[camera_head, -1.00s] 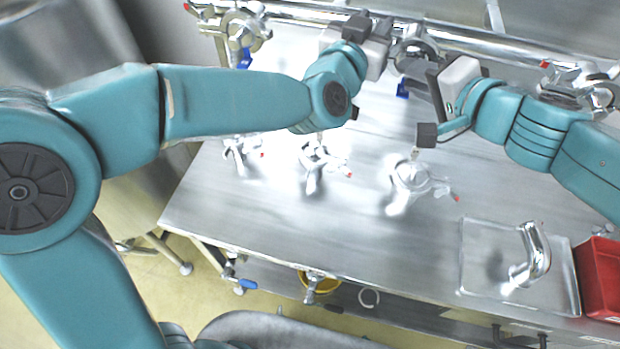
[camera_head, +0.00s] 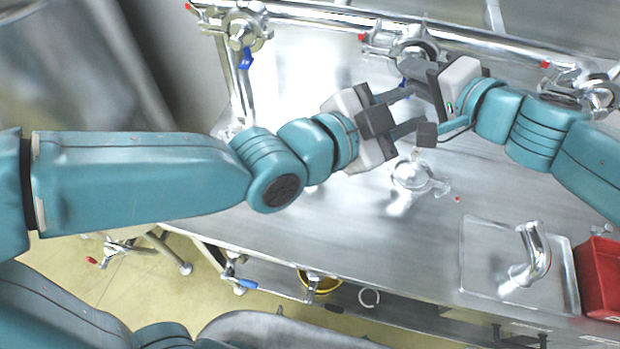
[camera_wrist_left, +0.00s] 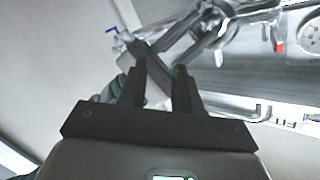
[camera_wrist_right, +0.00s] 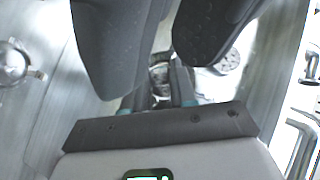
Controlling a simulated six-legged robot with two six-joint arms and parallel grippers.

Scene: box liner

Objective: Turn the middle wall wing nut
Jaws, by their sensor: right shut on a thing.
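The middle wall clamp (camera_head: 416,48) sits on the pipe at the back, with a red tip at its left. It shows in the left wrist view (camera_wrist_left: 212,32) past my fingers. My right gripper (camera_head: 412,68) reaches it from the right and is shut on part of it. I cannot tell which part, as the gripped spot is hidden. My left gripper (camera_head: 413,108) is open just below, its fingers pointing right, close to the right gripper. In the right wrist view, large dark shapes cover the top, and the right fingers (camera_wrist_right: 160,85) show beneath them.
Another wall clamp with a blue part (camera_head: 245,30) is at the left, and one more (camera_head: 595,92) at the right. A loose clamp (camera_head: 412,178) lies on the bench. A steel tray (camera_head: 475,265) with a bent pipe (camera_head: 537,250) and a red bin (camera_head: 600,280) are at the right.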

